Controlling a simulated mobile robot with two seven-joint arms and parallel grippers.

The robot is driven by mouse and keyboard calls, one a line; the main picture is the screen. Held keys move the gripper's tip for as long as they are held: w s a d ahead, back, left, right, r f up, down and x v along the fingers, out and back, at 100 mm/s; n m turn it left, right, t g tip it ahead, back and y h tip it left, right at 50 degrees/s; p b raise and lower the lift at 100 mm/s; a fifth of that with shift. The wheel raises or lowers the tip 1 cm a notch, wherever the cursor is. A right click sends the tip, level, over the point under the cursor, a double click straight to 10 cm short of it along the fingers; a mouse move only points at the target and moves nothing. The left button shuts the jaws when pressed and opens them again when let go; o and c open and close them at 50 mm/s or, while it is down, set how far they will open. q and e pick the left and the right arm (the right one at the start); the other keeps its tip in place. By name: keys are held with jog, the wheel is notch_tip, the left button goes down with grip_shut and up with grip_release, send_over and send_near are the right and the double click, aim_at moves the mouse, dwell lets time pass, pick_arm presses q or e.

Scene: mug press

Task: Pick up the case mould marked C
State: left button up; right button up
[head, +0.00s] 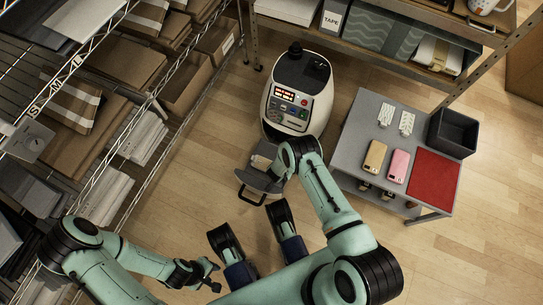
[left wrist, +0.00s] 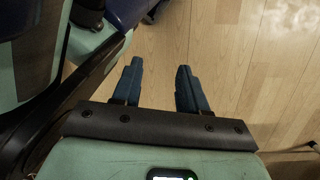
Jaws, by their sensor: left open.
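No mould marked C can be made out; any letters are too small to read. On the grey table (head: 346,160) at the right lie a tan case-shaped piece (head: 375,156) and a pink one (head: 397,166), side by side. Two white patterned pieces (head: 386,114) (head: 406,123) lie behind them. My left gripper (head: 214,275) is at the lower left of the head view, far from the table. In the left wrist view its two blue fingers (left wrist: 160,88) are apart, with only wooden floor between them. My right arm bends near the press, and its gripper cannot be made out.
The white press (head: 298,105) with a control panel stands at the centre, with a grey tray (head: 256,181) at its front. Wire shelving lines the left.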

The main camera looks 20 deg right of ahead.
grip_shut()
jog(key=shift+r, duration=0.1)
